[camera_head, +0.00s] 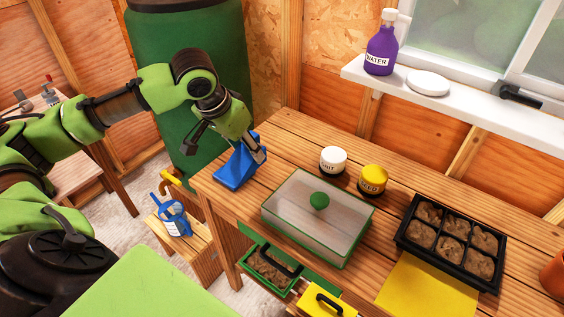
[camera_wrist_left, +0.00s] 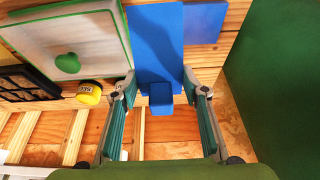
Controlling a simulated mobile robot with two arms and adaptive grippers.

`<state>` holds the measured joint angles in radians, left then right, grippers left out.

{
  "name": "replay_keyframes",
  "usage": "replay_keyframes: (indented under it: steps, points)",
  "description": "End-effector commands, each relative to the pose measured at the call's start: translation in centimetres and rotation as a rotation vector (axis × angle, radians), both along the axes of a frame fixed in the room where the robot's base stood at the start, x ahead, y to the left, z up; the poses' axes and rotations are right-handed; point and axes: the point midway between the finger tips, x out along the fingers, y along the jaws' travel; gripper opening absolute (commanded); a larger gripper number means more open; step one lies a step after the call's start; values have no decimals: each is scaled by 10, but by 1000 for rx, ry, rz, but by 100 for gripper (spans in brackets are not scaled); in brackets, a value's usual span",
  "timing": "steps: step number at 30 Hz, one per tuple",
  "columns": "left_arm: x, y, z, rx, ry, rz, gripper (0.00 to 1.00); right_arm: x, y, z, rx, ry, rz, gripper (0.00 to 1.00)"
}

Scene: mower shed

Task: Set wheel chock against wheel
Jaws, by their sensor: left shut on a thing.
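In the head view, a blue wedge-shaped thing (camera_head: 236,168), which looks like the wheel chock, is at the left end of the wooden bench. My left gripper (camera_head: 257,150) is over its right side and shut on it. In the left wrist view, the blue piece (camera_wrist_left: 157,45) has a small raised block (camera_wrist_left: 160,97) between the two fingers of my left gripper (camera_wrist_left: 160,90). Whether its underside touches the bench top cannot be told. No wheel shows in either view. My right gripper is out of view.
On the bench (camera_head: 290,150) are a clear green-rimmed box (camera_head: 300,225), white jar (camera_head: 333,160), yellow jar (camera_head: 373,180) and black seedling tray (camera_head: 410,235). A green barrel (camera_head: 180,40) stands behind my arm. A low stool (camera_head: 185,245) holds a blue bottle (camera_head: 175,218).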

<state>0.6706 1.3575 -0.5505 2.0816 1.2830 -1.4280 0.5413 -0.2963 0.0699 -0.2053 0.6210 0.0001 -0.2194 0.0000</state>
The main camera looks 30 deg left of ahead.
Motion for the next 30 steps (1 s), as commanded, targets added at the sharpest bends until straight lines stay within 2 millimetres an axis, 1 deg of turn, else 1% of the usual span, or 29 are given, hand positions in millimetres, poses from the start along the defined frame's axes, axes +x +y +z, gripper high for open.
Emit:
replay_keyframes:
  steps: [1,3,6,9,12,15,18,23,27,30]
  points:
    - [11,-5,-1,-8,0,-3,16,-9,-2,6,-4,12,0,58]
    - [28,-7,-8,-8,0,-2,16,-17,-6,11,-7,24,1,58]
    - [53,-11,-19,-6,1,-1,16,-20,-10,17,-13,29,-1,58]
    - [77,-14,-31,-4,1,-1,16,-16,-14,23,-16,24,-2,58]
    - [90,-15,-55,-1,5,-1,16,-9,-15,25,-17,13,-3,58]
    - [104,-16,-70,-1,3,1,16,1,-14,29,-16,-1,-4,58]
    - [112,-16,-80,0,1,1,16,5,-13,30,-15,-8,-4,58]
    - [120,-18,-91,0,1,0,16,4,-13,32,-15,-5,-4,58]
    - [120,-17,-110,1,4,0,16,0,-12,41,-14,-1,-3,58]
    - [120,-18,-120,1,2,-1,16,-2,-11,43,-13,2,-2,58]
